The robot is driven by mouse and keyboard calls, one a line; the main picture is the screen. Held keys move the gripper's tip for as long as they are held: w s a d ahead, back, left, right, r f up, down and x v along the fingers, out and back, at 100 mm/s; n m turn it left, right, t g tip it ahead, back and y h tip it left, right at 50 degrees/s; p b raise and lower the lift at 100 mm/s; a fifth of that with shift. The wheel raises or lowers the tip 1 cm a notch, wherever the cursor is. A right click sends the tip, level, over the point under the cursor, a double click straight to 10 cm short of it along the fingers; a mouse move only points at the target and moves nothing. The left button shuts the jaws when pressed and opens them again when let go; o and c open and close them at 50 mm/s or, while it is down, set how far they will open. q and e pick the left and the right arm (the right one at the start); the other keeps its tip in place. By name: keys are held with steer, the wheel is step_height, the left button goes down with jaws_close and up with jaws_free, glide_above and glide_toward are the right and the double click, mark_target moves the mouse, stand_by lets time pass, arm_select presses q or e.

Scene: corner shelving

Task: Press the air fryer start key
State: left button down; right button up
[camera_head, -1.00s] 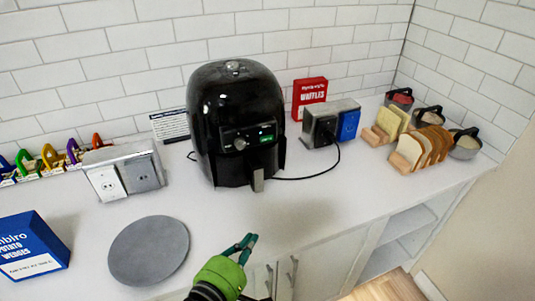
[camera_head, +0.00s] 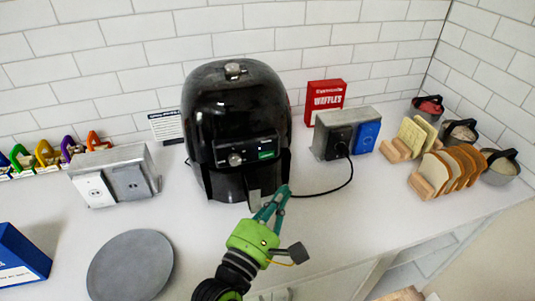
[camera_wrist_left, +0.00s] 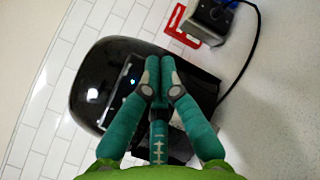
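The black air fryer (camera_head: 215,105) stands upright on the counter against the tiled wall. Its front panel (camera_head: 250,150) has a round knob (camera_head: 235,160) and a small green-lit display (camera_head: 267,149). I cannot single out the start key. My left gripper (camera_head: 284,190) is in front of the fryer, just below and right of the panel, near the drawer handle. Its teal fingers are together and hold nothing. In the left wrist view the fingertips (camera_wrist_left: 160,64) cover part of the air fryer (camera_wrist_left: 90,85) and its panel. My right gripper is not in view.
A socket box (camera_head: 345,138) with a black cord (camera_head: 325,190) stands right of the fryer, before a red waffles box (camera_head: 326,96). Bread racks (camera_head: 432,172) are farther right. Another socket box (camera_head: 112,180) and a grey round plate (camera_head: 130,268) lie left.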

mark_target(278, 149)
arm_select(q)
steer(key=w+a, duration=0.1)
steer(key=w, duration=0.1)
steer(key=w+b, duration=0.1)
steer(key=w, duration=0.2)
steer(key=w+a+b, duration=0.1)
steer(key=w, duration=0.2)
steer(key=shift+w+a, duration=0.2)
steer(key=shift+a, duration=0.15)
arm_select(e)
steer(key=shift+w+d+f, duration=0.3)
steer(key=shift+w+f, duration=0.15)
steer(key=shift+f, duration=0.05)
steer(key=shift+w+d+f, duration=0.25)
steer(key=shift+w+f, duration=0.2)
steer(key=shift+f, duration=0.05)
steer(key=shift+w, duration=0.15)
arm_select(q)
steer(key=shift+w, duration=0.15)
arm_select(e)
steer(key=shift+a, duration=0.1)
arm_select(q)
steer(key=shift+w+a, duration=0.1)
steer(key=shift+w, duration=0.15)
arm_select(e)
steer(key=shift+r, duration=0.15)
